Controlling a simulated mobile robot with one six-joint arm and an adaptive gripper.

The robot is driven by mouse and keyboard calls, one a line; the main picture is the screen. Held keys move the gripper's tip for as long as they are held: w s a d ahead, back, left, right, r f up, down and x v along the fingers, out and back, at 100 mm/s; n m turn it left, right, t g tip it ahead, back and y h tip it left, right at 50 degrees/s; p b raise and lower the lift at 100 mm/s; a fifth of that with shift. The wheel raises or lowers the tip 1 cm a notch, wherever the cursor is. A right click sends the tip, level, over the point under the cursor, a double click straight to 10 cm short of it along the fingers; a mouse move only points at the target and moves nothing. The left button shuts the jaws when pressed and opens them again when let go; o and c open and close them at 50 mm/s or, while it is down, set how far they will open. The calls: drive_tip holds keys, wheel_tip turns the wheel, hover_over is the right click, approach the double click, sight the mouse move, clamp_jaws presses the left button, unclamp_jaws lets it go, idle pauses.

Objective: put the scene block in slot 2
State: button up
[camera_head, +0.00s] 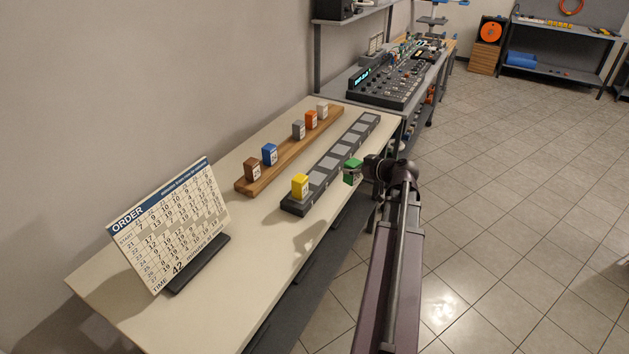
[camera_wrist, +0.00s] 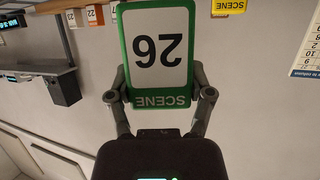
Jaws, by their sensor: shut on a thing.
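My gripper (camera_head: 367,168) is shut on a green block (camera_head: 352,171), held in the air at the right side of the dark slot rail (camera_head: 295,208). In the wrist view my gripper (camera_wrist: 161,96) pinches the block by its sides; its white label (camera_wrist: 159,48) shows upside down and reads SCENE 26. The dark rail has a row of light grey squares (camera_head: 318,179). A yellow block (camera_head: 300,185) stands at its near end, and the other visible squares look bare. The number of each slot is not readable.
An ORDER card (camera_head: 178,230) leans on a stand at the near left. The near tabletop (camera_head: 235,285) is clear. A control console (camera_head: 395,85) stands beyond the table.

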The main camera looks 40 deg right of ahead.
drive_tip(key=d+n+y, duration=0.1)
drive_tip(key=d, duration=0.1)
drive_tip(key=w+d+f+n+y+b, duration=0.1)
drive_tip(key=d, duration=0.1)
drive_tip(key=w+d+f+n+y+b, duration=0.1)
drive_tip(key=d+y, duration=0.1)
drive_tip(key=shift+f+g, duration=0.15)
drive_tip(key=shift+g, duration=0.25)
drive_tip(key=w+a, duration=0.2)
drive_tip(key=w, duration=0.2)
drive_tip(key=w+a+f+b, duration=0.1)
drive_tip(key=w+a, duration=0.1)
drive_tip(key=w, duration=0.2)
drive_tip(key=w+a, duration=0.3)
drive_tip(key=w, duration=0.1)
drive_tip(key=shift+w+f, duration=0.15)
drive_tip(key=shift+w, duration=0.15)
drive_tip(key=shift+w+a+b, duration=0.3)
drive_tip(key=shift+w+b, duration=0.05)
drive_tip(key=shift+w, duration=0.1)
drive_tip(key=shift+w+a+f+b, duration=0.1)
drive_tip(key=shift+w+f+b, duration=0.1)
drive_tip(key=shift+f+b, duration=1.55)
drive_tip(key=shift+f, duration=0.1)
